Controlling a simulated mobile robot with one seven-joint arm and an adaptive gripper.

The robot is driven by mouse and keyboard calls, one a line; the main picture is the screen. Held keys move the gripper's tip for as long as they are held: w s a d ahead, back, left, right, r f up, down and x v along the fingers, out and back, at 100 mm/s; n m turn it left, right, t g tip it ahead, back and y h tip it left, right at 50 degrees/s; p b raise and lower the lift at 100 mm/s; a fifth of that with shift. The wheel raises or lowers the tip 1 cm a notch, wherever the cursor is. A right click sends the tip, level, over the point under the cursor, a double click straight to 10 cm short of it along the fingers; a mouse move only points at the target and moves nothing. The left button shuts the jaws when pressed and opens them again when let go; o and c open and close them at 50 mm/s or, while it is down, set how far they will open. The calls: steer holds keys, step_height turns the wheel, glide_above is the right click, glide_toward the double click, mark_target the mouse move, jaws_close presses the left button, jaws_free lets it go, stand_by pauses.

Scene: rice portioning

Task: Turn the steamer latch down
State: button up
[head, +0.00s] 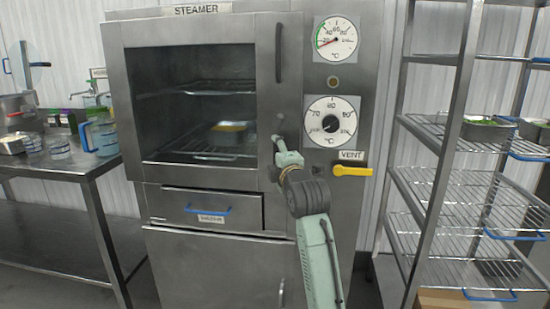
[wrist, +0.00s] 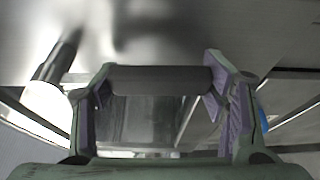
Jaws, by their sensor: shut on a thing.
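The steamer (head: 125,15) stands in front of me with its windowed door (head: 259,110) shut against the frame. My gripper (head: 280,148) is at the right edge of the door, below the long vertical door handle (head: 278,52). In the wrist view, its two fingers are closed on the ends of a dark cylindrical grip, the steamer latch (wrist: 160,79). The grip lies level across that picture. In the head view, my gripper and wrist cover most of the latch, so its angle is hard to read there.
Right of the door are two dials (head: 332,122) and a yellow vent lever (head: 339,171). A drawer with a blue handle (head: 207,211) sits below. A wire rack (head: 450,185) stands right, a steel table (head: 60,172) with jugs left. A tray (head: 229,127) shows through the window.

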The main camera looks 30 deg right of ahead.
steer(key=shift+d, duration=0.1)
steer(key=o, duration=1.7)
steer(key=shift+s, duration=0.1)
steer(key=v, duration=1.2)
